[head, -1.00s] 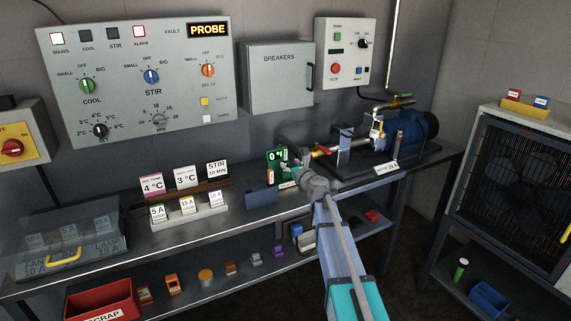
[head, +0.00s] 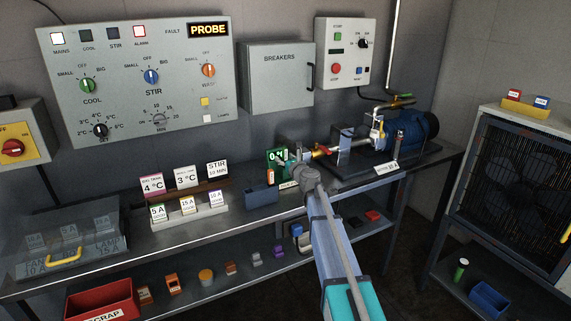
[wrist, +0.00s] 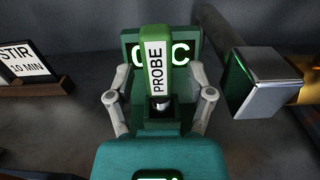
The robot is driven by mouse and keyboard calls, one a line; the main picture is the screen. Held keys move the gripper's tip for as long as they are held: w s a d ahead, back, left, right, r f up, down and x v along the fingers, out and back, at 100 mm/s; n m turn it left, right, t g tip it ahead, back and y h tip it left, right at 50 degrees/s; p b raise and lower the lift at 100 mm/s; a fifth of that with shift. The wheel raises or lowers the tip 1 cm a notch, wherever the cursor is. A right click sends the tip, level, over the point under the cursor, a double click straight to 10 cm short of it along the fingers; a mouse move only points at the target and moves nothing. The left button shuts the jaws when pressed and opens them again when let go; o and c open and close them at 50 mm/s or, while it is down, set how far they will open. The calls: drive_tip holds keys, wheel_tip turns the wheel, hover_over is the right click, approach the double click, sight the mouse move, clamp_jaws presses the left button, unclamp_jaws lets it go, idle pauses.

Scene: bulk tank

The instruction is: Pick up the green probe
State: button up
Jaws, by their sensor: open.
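The green probe (wrist: 155,68), with a white label reading PROBE, stands in the middle of the wrist view. Its metal lower end goes down into a dark socket in a green holder. A green 0°C plate (wrist: 130,52) stands behind it and also shows in the head view (head: 274,157). My gripper (wrist: 161,104) is open, with one pale finger on each side of the probe's lower part. I cannot tell whether either finger touches it. In the head view my arm hides most of the gripper and the probe cannot be made out clearly.
A shiny metal block (wrist: 264,82) stands close on the right in the wrist view. The STIR 10 MIN card (wrist: 27,62) is at left. A blue bin (head: 261,196) sits left of my arm on the bench, and the pump (head: 408,130) is to the right.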

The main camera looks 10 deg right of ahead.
idle(0.4)
clamp_jaws()
